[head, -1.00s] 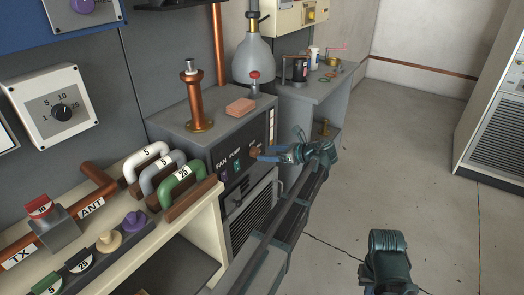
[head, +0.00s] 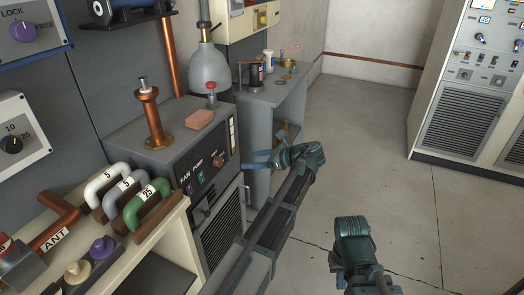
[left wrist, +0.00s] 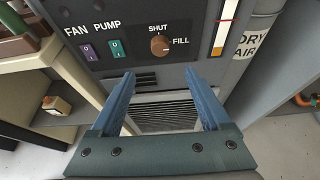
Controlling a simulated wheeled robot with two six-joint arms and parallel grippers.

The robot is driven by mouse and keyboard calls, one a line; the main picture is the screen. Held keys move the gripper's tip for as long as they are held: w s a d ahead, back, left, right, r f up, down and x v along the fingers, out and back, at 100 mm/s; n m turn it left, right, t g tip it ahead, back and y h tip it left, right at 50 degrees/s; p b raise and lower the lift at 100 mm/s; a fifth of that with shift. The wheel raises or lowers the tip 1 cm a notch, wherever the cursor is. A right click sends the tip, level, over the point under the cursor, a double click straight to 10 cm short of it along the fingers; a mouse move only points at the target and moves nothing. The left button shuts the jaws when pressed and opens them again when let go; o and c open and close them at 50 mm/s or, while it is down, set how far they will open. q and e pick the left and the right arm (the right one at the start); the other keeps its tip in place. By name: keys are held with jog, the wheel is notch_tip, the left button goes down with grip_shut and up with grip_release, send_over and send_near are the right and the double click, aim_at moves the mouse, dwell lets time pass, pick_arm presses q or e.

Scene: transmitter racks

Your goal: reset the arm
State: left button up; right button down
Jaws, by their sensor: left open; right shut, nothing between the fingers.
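My left gripper (head: 246,160) is open and empty, in front of the grey cabinet (head: 150,135) and to the right of its brown SHUT/FILL knob (head: 219,160). In the left wrist view its two blue fingers (left wrist: 165,78) are spread with nothing between them. Beyond them are the cabinet's front panel, with the knob (left wrist: 160,45) above the gap, and a grille. The fingers look clear of the panel. My right gripper (head: 338,262) is low at the centre right, over the floor. It is shut and holds nothing; its fingers are hard to make out.
A bench (head: 172,232) with white, grey and green handled links stands at the left. A grey side table (head: 275,93) with small items is behind the cabinet. A tall rack (head: 465,95) stands at the right. The floor (head: 365,150) between is open.

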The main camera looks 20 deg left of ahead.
pick_arm(q)
jog(key=s+d+f+n+h, duration=0.4)
jog(key=s+d+n, duration=0.1)
jog(key=s+d, duration=0.35)
jog(key=s+d+f+n+g+h, duration=0.1)
jog(key=s+d+f+n+h, duration=0.35)
jog(key=s+d, duration=0.4)
jog(key=s+d+f+n+h, duration=0.45)
jog(key=s+d+n, duration=0.2)
jog(key=s, duration=0.35)
notch_tip(320, 180, up, 15)
jog(key=p, duration=1.5)
jog(key=shift+w+d+m+y, duration=0.25)
jog(key=shift+m+y, duration=0.15)
